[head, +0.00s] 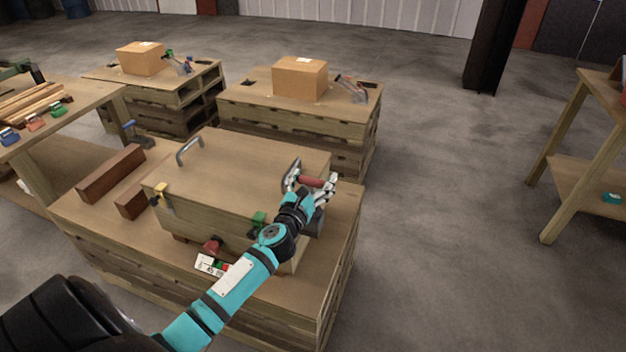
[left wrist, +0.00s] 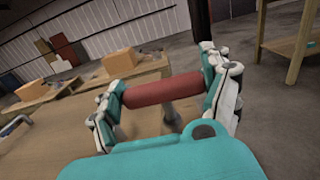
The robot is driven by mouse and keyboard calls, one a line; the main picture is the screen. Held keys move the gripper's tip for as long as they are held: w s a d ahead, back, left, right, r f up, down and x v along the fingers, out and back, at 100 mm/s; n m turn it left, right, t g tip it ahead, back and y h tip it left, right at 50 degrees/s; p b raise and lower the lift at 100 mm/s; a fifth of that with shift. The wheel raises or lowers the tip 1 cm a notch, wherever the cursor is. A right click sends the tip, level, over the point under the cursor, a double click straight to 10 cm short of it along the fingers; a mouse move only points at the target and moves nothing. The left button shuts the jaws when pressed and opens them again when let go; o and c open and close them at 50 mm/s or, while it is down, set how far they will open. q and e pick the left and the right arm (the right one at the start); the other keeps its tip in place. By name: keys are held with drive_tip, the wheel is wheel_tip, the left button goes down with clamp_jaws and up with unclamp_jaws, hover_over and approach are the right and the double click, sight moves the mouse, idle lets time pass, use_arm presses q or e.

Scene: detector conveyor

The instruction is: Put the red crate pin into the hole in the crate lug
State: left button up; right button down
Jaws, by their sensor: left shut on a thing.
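My left gripper (head: 318,186) is at the right end of the wooden crate (head: 225,160), near its right metal handle (head: 291,174). It is shut on the red crate pin (head: 310,181), gripping its red cylindrical part. In the left wrist view the red cylinder (left wrist: 160,91) lies crosswise between the two fingertips, slightly tilted. A grey post shows below it; I cannot tell whether it belongs to the pin. A dark grey part (head: 315,224) shows beside my wrist at the crate's right end. The lug hole cannot be made out. My right gripper is not in view.
The crate stands on a pallet stack (head: 110,245) with brown wood blocks (head: 110,173) at left. A red piece (head: 212,245) and a label card (head: 211,264) are at its front. Two pallets with cardboard boxes (head: 300,78) stand behind.

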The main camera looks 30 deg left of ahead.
sight(312, 194)
use_arm(q)
drive_tip(key=shift+f+b, duration=0.95)
drive_tip(key=shift+f, duration=0.25)
drive_tip(key=shift+f+b, duration=0.9)
drive_tip(key=shift+f, duration=0.2)
drive_tip(key=o, duration=1.1)
drive_tip(key=shift+s, duration=0.15)
drive_tip(key=v, duration=1.1)
drive_tip(key=shift+s+d, duration=0.2)
drive_tip(key=shift+s, duration=0.2)
